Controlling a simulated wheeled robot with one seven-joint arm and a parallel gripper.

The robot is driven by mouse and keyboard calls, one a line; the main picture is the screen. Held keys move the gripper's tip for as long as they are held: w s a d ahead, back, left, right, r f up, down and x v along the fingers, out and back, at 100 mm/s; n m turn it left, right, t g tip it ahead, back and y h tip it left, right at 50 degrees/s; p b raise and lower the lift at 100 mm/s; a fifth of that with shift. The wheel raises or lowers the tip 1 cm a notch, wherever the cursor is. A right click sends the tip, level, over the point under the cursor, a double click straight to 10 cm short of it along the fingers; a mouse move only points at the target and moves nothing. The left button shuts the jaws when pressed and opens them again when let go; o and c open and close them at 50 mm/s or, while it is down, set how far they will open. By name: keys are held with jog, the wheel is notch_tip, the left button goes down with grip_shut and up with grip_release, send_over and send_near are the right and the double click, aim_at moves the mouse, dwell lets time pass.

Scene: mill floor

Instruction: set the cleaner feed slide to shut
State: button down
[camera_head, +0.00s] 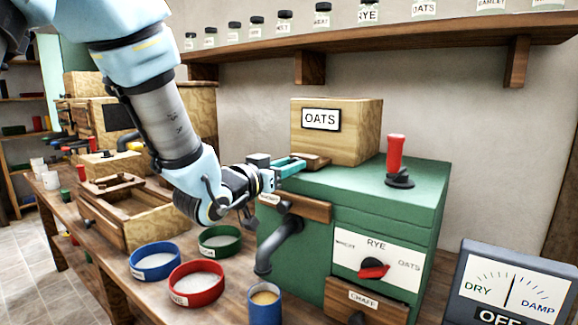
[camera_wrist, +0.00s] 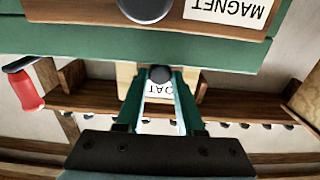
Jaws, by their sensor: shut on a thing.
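The green cleaner (camera_head: 345,203) carries the wooden OATS hopper (camera_head: 360,128) on its top. The feed slide (camera_head: 315,160), a small wooden board, sticks out at the foot of the hopper towards my gripper. My gripper (camera_head: 293,166) reaches in level from the left, just above the cleaner's top edge. In the wrist view its fingers (camera_wrist: 160,88) are shut on a dark round knob (camera_wrist: 160,74), in front of the upside-down OATS label. The fingers hide the slide's near end in the head view.
Below my gripper are the MAGNET drawer (camera_head: 305,208) and a dark spout (camera_head: 277,245). A red-handled lever (camera_head: 396,155) stands on the cleaner's top right. Blue (camera_head: 155,262), red (camera_head: 196,285) and green (camera_head: 219,241) bowls sit at left. A jar shelf (camera_head: 440,36) runs overhead.

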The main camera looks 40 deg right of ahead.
aim_at(302, 156)
jog(key=shift+d, duration=0.15)
jog(key=b+x, duration=0.2)
jog(key=x, duration=0.2)
jog(key=shift+w+f+b, duration=0.1)
jog(key=shift+f+b, duration=0.1)
jog(key=shift+b, duration=0.1)
jog(key=shift+d+r, duration=0.1)
jog(key=shift+d, duration=0.3)
jog(key=shift+r, duration=0.2)
jog(key=c, duration=0.6)
grip_release()
jog(key=shift+w+d+f, duration=0.1)
jog(key=shift+d, duration=0.05)
jog(key=shift+o, duration=0.2)
jog(key=b+v, duration=0.3)
jog(key=v, duration=0.7)
jog(key=shift+a, duration=0.4)
